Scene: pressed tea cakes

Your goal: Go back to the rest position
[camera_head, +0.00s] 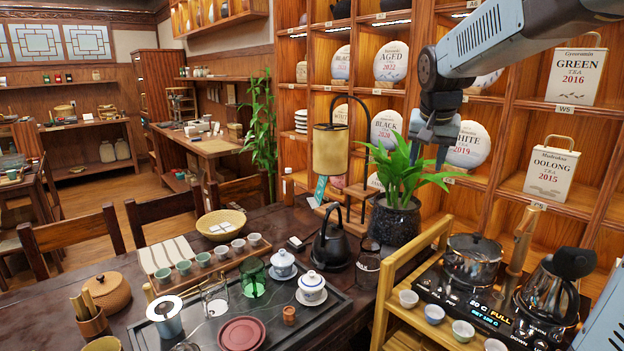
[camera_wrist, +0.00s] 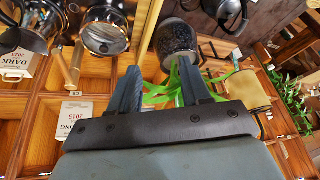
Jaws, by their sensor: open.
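My gripper (camera_head: 428,160) hangs open at the end of my raised arm, in front of the wooden tea shelf (camera_head: 507,75). It points down above the green potted plant (camera_head: 400,170). In the wrist view its two fingers (camera_wrist: 158,80) are spread, with nothing held between them. Green leaves (camera_wrist: 190,85) show behind and beside the fingers; I cannot tell whether they touch. Round white pressed tea cakes stand on the shelf, including the Black 2020 cake (camera_head: 386,128) and the White 2019 cake (camera_head: 468,145), which is partly hidden by my arm.
A black kettle (camera_head: 331,240) and a hanging lantern (camera_head: 331,150) stand left of the plant. A wooden stand (camera_head: 380,300) with a glass pot (camera_head: 472,258) and cups is at right front. The dark table (camera_head: 110,275) holds teaware.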

